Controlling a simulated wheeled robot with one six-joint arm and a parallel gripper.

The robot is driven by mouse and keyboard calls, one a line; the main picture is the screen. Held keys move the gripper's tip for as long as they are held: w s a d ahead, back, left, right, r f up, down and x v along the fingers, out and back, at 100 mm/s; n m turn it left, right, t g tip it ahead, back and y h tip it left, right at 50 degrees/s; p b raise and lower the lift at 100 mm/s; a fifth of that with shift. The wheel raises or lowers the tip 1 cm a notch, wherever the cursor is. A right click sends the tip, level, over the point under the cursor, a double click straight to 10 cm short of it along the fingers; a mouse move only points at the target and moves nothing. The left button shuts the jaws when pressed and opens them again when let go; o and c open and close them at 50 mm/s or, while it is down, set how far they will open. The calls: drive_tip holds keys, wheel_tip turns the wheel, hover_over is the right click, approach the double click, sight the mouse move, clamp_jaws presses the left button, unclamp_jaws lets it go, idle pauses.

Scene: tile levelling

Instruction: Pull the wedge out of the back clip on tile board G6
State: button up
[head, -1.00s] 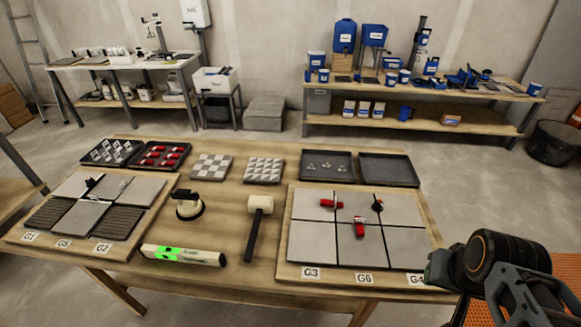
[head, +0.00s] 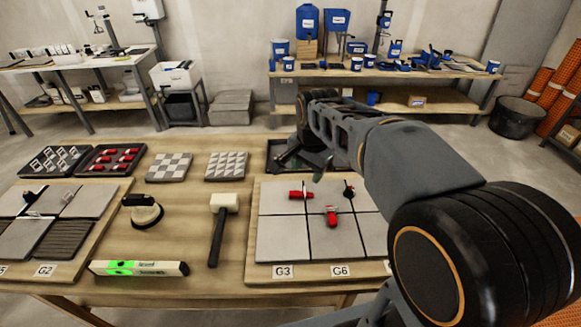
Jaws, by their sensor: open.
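The tile board (head: 300,272) with labels G3 and G6 (head: 341,271) holds several grey tiles at the right of the table. One red wedge (head: 300,194) lies sideways across the left back seam. Another red wedge (head: 331,217) sits nearer, at the middle seam, pointing toward the front. A small dark piece (head: 348,189) stands at the back right seam. The clips under the wedges are too small to make out. My gripper (head: 301,168) is open and empty, above the back of the board, behind the red wedges. My arm hides the board's right side.
A white mallet (head: 223,215), a suction cup (head: 144,211) and a green-lit level (head: 138,268) lie left of the board. A dark tray (head: 280,150) is partly behind my gripper. Trays of clips (head: 54,160) and red wedges (head: 110,159) stand at the back left.

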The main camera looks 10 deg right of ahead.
sight(292, 193)
drive_tip(key=w+a+f+m+g+b, duration=0.1)
drive_tip(key=w+f+m+b, duration=0.15)
drive_tip(key=w+m, duration=0.3)
drive_tip(key=w+f+m+g+b, duration=0.1)
drive_tip(key=w+f+m, duration=0.3)
drive_tip(key=w, duration=0.2)
drive_tip(key=shift+m, duration=0.35)
drive_tip(key=f, duration=0.4)
drive_tip(key=f+b, duration=0.1)
drive_tip(key=f, duration=0.9)
drive_tip(key=shift+w+f+b, duration=0.25)
drive_tip(key=shift+w+b, duration=0.05)
drive_tip(key=shift+c, duration=0.2)
clamp_jaws()
